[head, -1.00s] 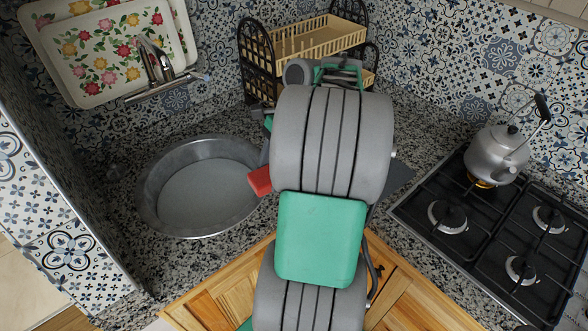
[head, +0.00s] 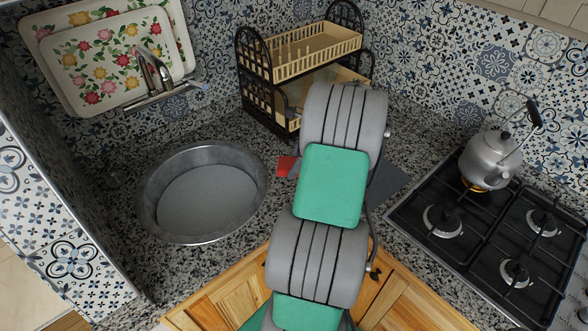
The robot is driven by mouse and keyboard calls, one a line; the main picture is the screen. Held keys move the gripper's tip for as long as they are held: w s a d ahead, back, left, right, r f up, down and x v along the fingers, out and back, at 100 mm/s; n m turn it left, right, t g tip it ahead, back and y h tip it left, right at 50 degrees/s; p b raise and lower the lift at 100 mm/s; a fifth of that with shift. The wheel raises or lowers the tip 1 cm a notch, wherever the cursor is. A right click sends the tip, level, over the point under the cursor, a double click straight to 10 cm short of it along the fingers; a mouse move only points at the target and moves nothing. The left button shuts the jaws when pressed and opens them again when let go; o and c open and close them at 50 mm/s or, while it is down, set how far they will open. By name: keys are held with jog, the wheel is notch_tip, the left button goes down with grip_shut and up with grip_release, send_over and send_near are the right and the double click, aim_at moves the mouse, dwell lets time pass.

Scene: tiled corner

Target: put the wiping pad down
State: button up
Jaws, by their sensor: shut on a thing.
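A small red block with a dark side (head: 286,166), which may be the wiping pad, shows at the left edge of my arm, over or on the counter between the sink and the rack. Most of it is hidden behind my arm. My gripper is hidden behind my arm links, so its fingers and what lies between them cannot be seen. I cannot tell whether the red block touches the counter.
A dark grey flat mat (head: 391,184) lies on the granite counter, partly behind my arm. A round metal sink (head: 157,220) is at left. A two-tier dish rack (head: 313,50) stands behind. A kettle (head: 487,160) sits on the gas hob (head: 480,240) at right, above a lit flame.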

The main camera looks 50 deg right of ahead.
jog(key=shift+w+d+f+p, duration=0.1)
jog(key=shift+f+p, duration=0.25)
jog(key=shift+f, duration=1.35)
jog(key=shift+f, duration=0.1)
jog(key=o, duration=1.2)
